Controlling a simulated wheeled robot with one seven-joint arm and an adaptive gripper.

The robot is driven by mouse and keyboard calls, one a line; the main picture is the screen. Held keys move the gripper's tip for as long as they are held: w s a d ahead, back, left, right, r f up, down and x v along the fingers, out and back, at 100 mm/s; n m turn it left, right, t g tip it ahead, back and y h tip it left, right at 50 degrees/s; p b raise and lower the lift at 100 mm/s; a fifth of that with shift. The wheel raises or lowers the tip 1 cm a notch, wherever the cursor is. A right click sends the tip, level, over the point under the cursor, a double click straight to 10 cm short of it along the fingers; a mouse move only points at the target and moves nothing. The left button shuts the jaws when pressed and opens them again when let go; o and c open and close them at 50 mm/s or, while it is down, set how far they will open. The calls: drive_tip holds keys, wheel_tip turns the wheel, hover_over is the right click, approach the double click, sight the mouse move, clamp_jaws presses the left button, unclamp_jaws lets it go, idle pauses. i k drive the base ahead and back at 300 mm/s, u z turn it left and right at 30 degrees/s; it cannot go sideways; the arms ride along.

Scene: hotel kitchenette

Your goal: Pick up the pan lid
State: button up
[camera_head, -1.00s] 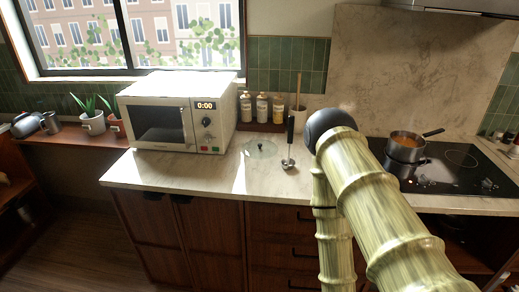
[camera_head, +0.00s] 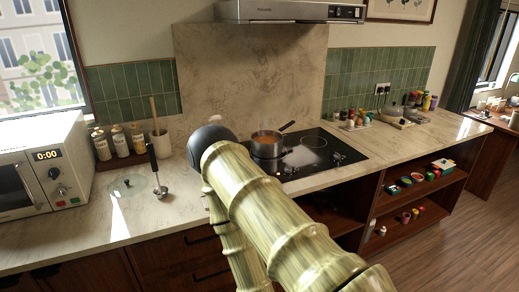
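The pan lid (camera_head: 128,186) is a round, clear glass lid with a small dark knob. It lies on the marble counter, between the microwave and a ladle-like utensil (camera_head: 156,172) with a black handle. My bamboo-textured arm fills the lower middle of the view, with its dark rounded joint to the right of the lid. My gripper is not in view, and the lid is not covered by the arm.
The microwave (camera_head: 40,170) stands left of the lid. Bottles (camera_head: 120,142) and a utensil crock (camera_head: 160,144) stand behind it. A pot (camera_head: 267,143) with orange contents is on the black cooktop (camera_head: 325,150). The marble counter (camera_head: 75,225) is clear in front of the lid.

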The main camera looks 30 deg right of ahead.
sight(128, 186)
drive_tip(key=z, duration=2.5)
drive_tip(key=k, duration=1.5)
drive_tip(key=u, duration=1.8)
drive_tip(key=i, duration=1.25)
drive_tip(key=z, duration=0.05)
